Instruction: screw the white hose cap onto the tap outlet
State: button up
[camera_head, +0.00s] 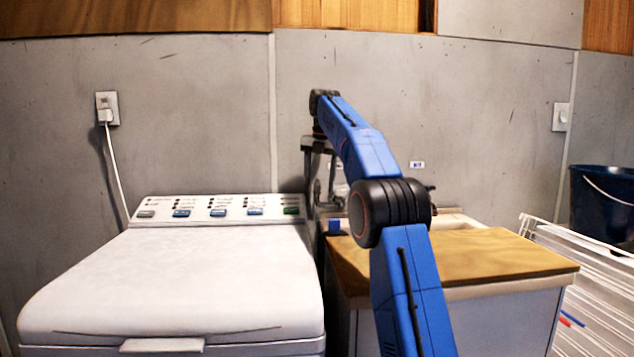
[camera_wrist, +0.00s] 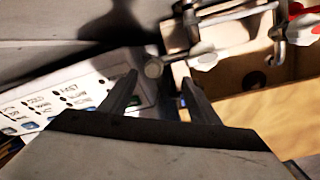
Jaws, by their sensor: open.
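My gripper (camera_wrist: 163,84) is open, its two dark fingers apart with nothing clearly held between them. In the head view my gripper (camera_head: 321,200) hangs down by the wall, near the gap between washer and counter. Metal tap pipework (camera_wrist: 232,20) runs along the upper right of the wrist view, beyond the right finger. A whitish piece (camera_wrist: 203,58) sits at that pipework; I cannot tell whether it is the hose cap. A small round grey end (camera_wrist: 153,69) shows beyond the fingertips. In the head view my arm hides most of the tap area.
The white washer (camera_head: 175,280) with its button panel (camera_head: 220,208) stands at left. A wooden counter (camera_head: 490,255) with a sink stands right of it. A white wire rack (camera_head: 590,285) and dark blue bucket (camera_head: 603,205) are at far right. The washer lid is clear.

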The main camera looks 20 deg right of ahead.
jog(key=shift+w+f, duration=0.1)
jog(key=shift+w, duration=1.05)
jog(key=shift+d, duration=0.1)
grip_shut()
jog(key=shift+w, duration=0.1)
dwell(1.5)
jog(key=m, duration=0.5)
jog(key=shift+a+h, duration=0.2)
jog(key=shift+h, duration=0.2)
jog(key=shift+m, duration=0.3)
